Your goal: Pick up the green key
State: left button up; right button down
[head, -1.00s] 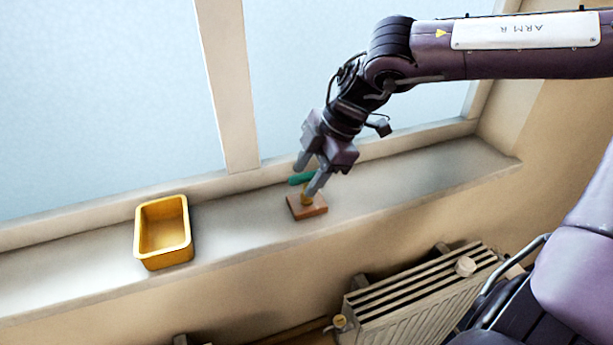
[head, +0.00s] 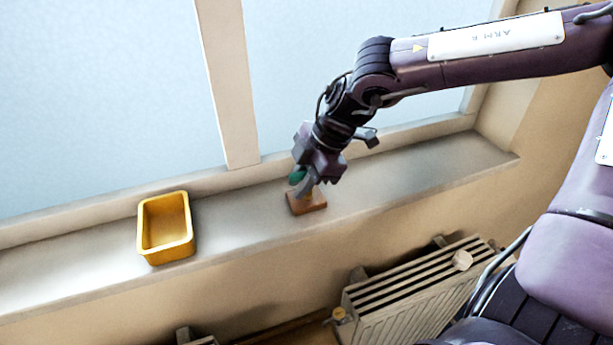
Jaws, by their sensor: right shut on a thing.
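The green key (head: 297,176) shows as a small green patch between the fingers of my right gripper (head: 301,185). The rest of it is hidden by the fingers. My right gripper points down and is shut on the key, just above a small brown block (head: 307,204) on the sill. I cannot tell whether the key still touches the block or the fitting on it. My left gripper is not in view.
A yellow open tray (head: 165,228) stands on the grey window sill (head: 235,225), left of the block, and looks empty. The window frame post (head: 228,90) rises behind. A radiator (head: 415,290) is below the sill's front edge.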

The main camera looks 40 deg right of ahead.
jog(key=shift+w+r, duration=0.2)
